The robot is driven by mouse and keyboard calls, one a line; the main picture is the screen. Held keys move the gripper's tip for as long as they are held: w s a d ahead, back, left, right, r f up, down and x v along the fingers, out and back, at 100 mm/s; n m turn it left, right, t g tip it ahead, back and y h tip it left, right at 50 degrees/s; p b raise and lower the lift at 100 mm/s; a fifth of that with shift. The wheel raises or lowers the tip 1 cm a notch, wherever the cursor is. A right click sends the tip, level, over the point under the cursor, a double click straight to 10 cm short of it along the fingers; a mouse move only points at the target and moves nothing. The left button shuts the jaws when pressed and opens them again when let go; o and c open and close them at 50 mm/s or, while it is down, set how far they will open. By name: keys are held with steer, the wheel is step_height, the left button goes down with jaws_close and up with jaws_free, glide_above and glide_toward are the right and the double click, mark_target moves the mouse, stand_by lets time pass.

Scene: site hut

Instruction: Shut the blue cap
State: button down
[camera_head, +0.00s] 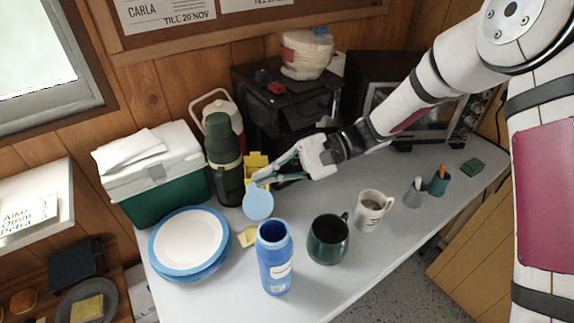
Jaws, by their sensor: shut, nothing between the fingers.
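A blue bottle (275,265) with a white label stands upright near the front of the table. Its blue cap (258,203) shows as a light blue disc tilted up just above and behind the bottle's mouth, so the cap is open. The hinge between cap and bottle is hard to make out. My gripper (261,181) reaches in from the right, shut and empty. Its fingertips are just above the cap's upper edge; I cannot tell whether they touch it.
A dark green mug (328,240) and a pale mug (371,211) stand right of the bottle. Blue-rimmed plates (188,243) lie left. A green flask (224,160), a yellow object (256,163) and a green cooler (165,191) stand behind. The table's front right is bare.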

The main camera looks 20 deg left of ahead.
steer(key=s, duration=0.1)
steer(key=s+r, duration=0.2)
steer(key=shift+s+d+r+p, duration=0.15)
steer(key=shift+d+p, duration=0.1)
steer(key=shift+p, duration=0.15)
steer(key=shift+s+d+r+n, duration=0.1)
steer(key=shift+d+r+n, duration=0.1)
steer(key=shift+n, duration=0.2)
stand_by(0.4)
steer(key=s+d+n+g+y, duration=0.1)
steer(key=s+d+n, duration=0.1)
steer(key=n, duration=0.4)
steer(key=s+d+r+n+g+y, duration=0.1)
steer(key=d+n, duration=0.1)
steer(key=n, duration=0.4)
steer(key=s+d+r+n+g+y, duration=0.1)
steer(key=s+d+n+y, duration=0.1)
steer(key=n, duration=0.3)
steer(key=shift+s+d+n+g+p, duration=0.25)
steer(key=shift+s+n+g+p, duration=0.05)
steer(key=shift+n+g+p, duration=0.1)
steer(key=shift+s+d+f+n+g+h+b, duration=0.2)
steer(key=shift+s+d+f+n+g+h, duration=0.3)
steer(key=shift+n, duration=1.25)
steer(key=shift+s+d+f+n+g+h+b, duration=0.15)
steer(key=shift+f+n+g+h, duration=0.45)
steer(key=shift+n, duration=1.1)
steer(key=shift+s+d+f+n+g+h+b, duration=0.3)
steer(key=shift+f+n+g, duration=0.4)
steer(key=shift+n, duration=1.05)
